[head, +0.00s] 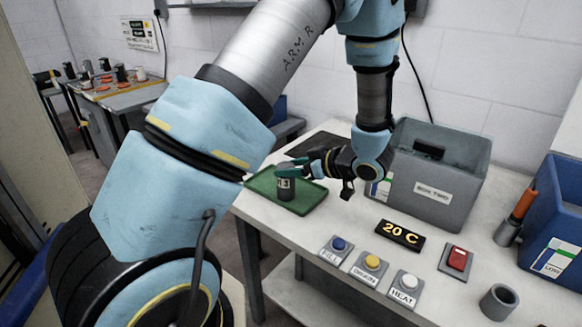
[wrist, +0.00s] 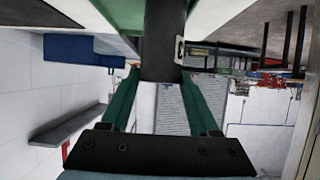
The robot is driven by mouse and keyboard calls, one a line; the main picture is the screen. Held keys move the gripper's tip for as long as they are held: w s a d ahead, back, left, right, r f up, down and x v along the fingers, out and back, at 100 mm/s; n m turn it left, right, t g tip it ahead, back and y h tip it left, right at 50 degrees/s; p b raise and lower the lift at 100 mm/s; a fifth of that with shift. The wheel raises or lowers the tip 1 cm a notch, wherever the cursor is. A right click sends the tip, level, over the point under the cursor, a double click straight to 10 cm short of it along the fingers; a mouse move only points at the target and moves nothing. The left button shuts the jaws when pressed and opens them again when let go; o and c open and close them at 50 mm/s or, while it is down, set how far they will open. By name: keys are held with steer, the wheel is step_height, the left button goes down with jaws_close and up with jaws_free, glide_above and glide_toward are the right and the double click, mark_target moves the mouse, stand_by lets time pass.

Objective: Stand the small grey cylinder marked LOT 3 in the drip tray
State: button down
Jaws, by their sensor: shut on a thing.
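The small grey cylinder (head: 286,189) is upright, with a partly hidden label on which a 3 shows. It is over the green drip tray (head: 315,197), inside its rim in the head view; I cannot tell whether its base touches the tray floor. My gripper (head: 291,170) comes in from the right, level, and its green fingers are shut on the upper part of the cylinder. In the wrist view the dark cylinder (wrist: 163,45) stands between the two fingers (wrist: 160,85), with the green tray (wrist: 122,14) at the top edge.
A grey bin marked BOX TWO (head: 438,182) stands close behind my gripper. A 20 C display (head: 401,235), labelled buttons (head: 370,266), a red switch (head: 457,260), a grey cup (head: 498,301) and a blue bin (head: 553,215) lie to the right. A dark mat (head: 322,147) lies behind the tray.

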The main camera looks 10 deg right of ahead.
steer(key=shift+c, duration=0.6)
jaws_free()
steer(key=shift+f, duration=0.15)
